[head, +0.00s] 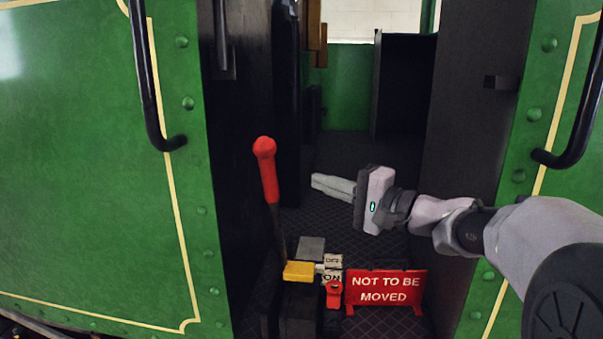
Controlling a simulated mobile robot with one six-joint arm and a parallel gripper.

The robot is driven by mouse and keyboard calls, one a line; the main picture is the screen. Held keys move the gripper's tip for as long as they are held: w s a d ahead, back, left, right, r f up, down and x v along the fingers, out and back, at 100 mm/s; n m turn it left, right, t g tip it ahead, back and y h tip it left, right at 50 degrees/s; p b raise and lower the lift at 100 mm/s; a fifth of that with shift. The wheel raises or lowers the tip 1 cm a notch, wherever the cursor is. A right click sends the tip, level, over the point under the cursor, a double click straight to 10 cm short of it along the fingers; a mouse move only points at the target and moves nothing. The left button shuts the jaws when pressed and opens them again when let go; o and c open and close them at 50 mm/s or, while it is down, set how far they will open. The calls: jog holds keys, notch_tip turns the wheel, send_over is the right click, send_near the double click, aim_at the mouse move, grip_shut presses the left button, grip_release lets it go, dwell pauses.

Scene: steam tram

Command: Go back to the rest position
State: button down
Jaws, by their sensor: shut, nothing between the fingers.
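My gripper (318,182) is shut and empty. It points left inside the doorway of the green tram, above the dark patterned floor. My arm reaches in from the lower right. The gripper is right of the red-handled lever (266,170) and apart from it. The lever stands nearly upright, tilted slightly left at the top.
A red "NOT TO BE MOVED" sign (386,289) stands to the right, below my gripper. Black handrails (150,90) flank the doorway. Open floor lies behind the gripper.

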jog(key=shift+s+d+f, duration=0.15)
jog(key=shift+s+d, duration=0.1)
jog(key=shift+d, duration=0.25)
jog(key=shift+s+d+f, duration=0.1)
jog(key=shift+s+d, duration=0.15)
jog(key=shift+d, duration=0.2)
